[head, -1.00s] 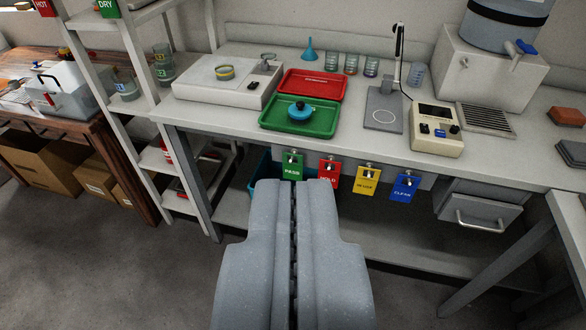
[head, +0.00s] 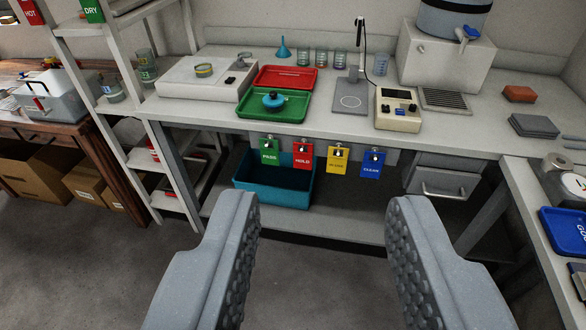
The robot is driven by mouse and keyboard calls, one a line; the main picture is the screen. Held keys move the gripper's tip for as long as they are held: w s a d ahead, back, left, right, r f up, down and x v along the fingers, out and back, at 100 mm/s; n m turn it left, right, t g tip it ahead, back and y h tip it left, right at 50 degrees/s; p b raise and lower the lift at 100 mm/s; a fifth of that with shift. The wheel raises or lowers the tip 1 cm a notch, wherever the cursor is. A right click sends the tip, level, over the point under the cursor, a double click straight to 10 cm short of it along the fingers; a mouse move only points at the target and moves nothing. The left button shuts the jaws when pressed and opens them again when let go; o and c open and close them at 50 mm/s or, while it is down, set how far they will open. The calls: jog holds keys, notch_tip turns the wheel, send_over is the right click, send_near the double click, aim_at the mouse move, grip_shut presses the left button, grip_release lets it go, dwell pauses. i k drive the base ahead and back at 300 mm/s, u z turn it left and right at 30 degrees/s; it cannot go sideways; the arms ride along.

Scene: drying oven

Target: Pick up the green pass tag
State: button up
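The green pass tag (head: 269,153) hangs from a hook on the front edge of the bench, leftmost in a row of tags. The red hold tag (head: 303,157) hangs right beside it, then a yellow tag (head: 338,161) and a blue clean tag (head: 372,166). My gripper (head: 320,210) is open and empty, its two grey fingers wide apart. It is in front of the bench, and the tags show beyond the gap between the fingers, the green one toward the left finger. No finger appears to touch a tag.
A teal bin (head: 262,186) sits below the green and red tags. A green tray (head: 247,111) and a red tray (head: 300,73) lie on the bench above. A drawer (head: 440,185) is to the right, a white shelf rack (head: 128,65) to the left.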

aim_at(269, 156)
jog(key=z, duration=0.4)
jog(key=k, duration=1)
jog(key=z, duration=0.4)
jog(key=i, duration=1)
jog(key=u, duration=0.45)
jog(key=i, duration=1.9)
jog(key=u, duration=0.25)
